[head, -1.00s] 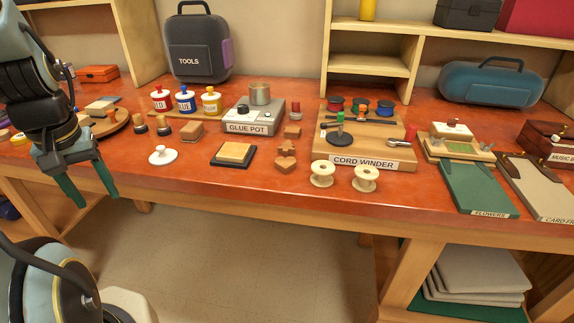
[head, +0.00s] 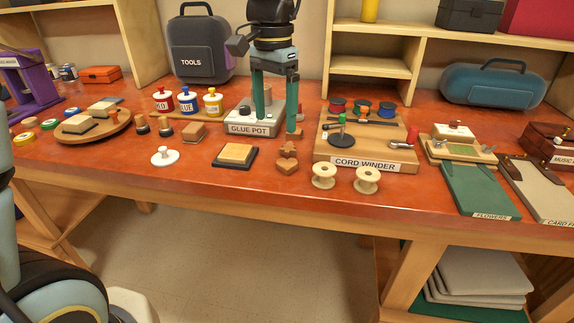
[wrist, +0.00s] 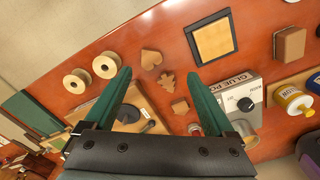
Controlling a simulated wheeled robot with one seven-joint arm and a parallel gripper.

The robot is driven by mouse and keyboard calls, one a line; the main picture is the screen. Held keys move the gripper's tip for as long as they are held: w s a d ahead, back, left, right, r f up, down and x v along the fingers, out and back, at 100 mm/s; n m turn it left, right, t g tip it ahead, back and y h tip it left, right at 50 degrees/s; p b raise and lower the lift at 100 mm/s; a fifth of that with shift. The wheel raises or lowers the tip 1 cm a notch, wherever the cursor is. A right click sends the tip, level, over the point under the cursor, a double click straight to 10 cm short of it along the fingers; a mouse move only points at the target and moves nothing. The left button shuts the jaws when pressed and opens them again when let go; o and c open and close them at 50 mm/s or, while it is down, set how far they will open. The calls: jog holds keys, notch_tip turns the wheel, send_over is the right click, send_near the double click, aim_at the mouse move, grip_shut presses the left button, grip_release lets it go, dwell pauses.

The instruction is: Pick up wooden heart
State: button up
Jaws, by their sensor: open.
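The wooden heart (head: 287,167) is a small brown block lying flat on the red-brown bench, near its front edge. In the wrist view the heart (wrist: 151,59) lies ahead of the gap between the fingertips. My gripper (head: 275,125) is open and empty, pointing down with green fingers. In the head view it is behind the heart, over the area between the glue pot and the cord winder. It also shows in the wrist view (wrist: 157,73). Nothing covers the heart.
A leaf-shaped wooden piece (wrist: 166,81) and a hexagonal one (wrist: 180,106) lie beside the heart. Nearby are two cream spools (head: 323,175), a black-framed pad (head: 235,155), the glue pot station (head: 240,128) and the cord winder board (head: 345,155). The bench's front edge is close to the heart.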

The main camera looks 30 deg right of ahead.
send_over(285, 163)
jog(key=shift+m, duration=0.3)
notch_tip(285, 163, down, 4)
jog(key=shift+a+f+p, duration=0.15)
jog(key=shift+f+p, duration=0.1)
jog(key=shift+p, duration=0.05)
jog(key=shift+d+f+p, duration=0.2)
jog(key=shift+f+p, duration=0.6)
jog(key=shift+f, duration=2.2)
jog(key=shift+c, duration=0.2)
jog(key=c, duration=1.4)
